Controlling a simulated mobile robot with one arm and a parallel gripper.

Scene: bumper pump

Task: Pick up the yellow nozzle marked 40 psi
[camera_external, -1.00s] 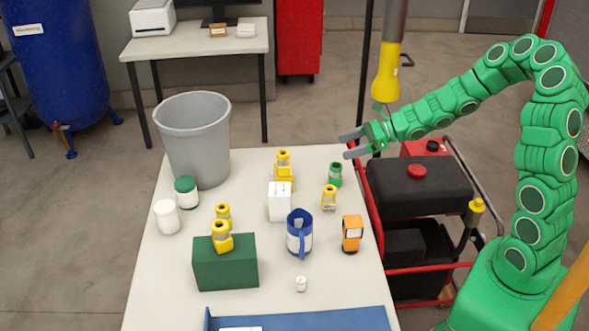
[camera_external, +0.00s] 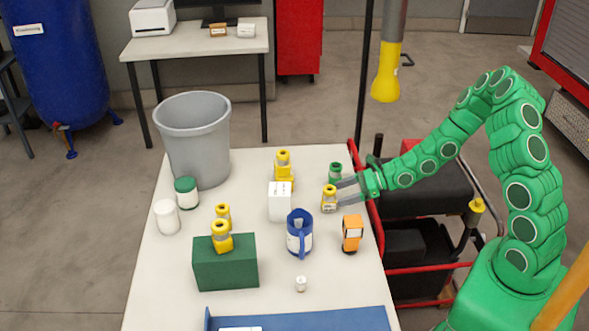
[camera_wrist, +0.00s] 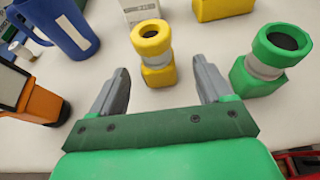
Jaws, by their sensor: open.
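Several yellow nozzles with grey bands show, and I cannot read a psi marking on any. One yellow nozzle (camera_external: 329,199) stands upright near the table's right side. It also shows in the wrist view (camera_wrist: 155,50), just beyond and between my fingers. My gripper (camera_external: 341,193) is open and empty, low over the table and level with this nozzle; the wrist view shows both fingers (camera_wrist: 160,82) spread. Another yellow nozzle (camera_external: 283,165) stands behind the white box. One more (camera_external: 221,238) is on the green block, and another (camera_external: 223,213) is just behind it.
A green nozzle (camera_external: 335,173) stands close to the right finger in the wrist view. A blue mug (camera_external: 300,235), an orange device (camera_external: 352,232) and a white box (camera_external: 280,203) stand nearby. A grey bin (camera_external: 195,145) is at the back left; a green block (camera_external: 225,265) is in front.

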